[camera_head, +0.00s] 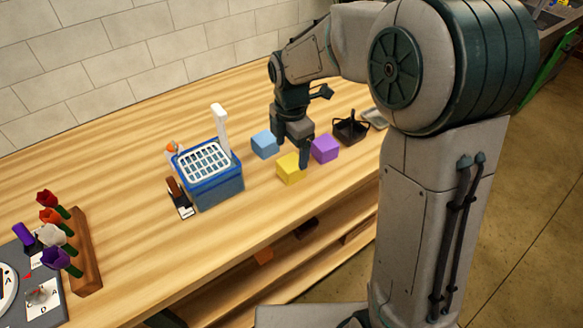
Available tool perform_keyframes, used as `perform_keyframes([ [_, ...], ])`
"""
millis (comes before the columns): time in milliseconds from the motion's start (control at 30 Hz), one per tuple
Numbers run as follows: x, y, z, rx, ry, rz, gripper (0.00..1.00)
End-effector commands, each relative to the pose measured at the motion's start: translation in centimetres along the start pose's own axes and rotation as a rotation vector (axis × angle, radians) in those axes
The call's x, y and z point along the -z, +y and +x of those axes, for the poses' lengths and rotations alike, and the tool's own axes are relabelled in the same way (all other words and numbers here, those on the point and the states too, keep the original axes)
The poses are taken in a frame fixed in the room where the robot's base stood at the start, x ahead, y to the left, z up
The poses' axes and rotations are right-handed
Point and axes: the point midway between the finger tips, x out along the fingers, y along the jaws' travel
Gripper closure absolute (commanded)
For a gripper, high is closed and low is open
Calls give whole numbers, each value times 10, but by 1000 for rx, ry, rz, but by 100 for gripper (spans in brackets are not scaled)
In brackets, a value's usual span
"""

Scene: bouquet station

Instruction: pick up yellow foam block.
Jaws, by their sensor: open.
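The yellow foam block (289,170) sits on the wooden table between a blue block (264,144) and a purple block (324,149). My gripper (294,150) points down from above, just over the back of the yellow block. One finger reaches down at the block's right side, close to it; I cannot tell whether it touches. The other finger is hard to make out. The gripper is open, and the yellow block rests on the table.
Left of the blocks stands a blue bin with a white grid top (215,188). A black basket (350,129) is behind the purple block at right. Several flowers stand by a wooden rack (85,255) at far left. The table's front edge runs close before the blocks.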

Motion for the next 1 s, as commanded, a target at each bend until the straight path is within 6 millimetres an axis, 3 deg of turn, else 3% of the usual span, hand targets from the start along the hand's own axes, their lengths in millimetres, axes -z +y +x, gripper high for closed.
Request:
perform_keyframes([
  [233,0,0,19,2,0,-1,22],
  [500,0,2,56,2,0,0,22],
  [800,-1,3,62,0,-1,1,22],
  [967,-1,3,61,-1,0,1,66],
  [1000,-1,3,61,-1,0,1,69],
])
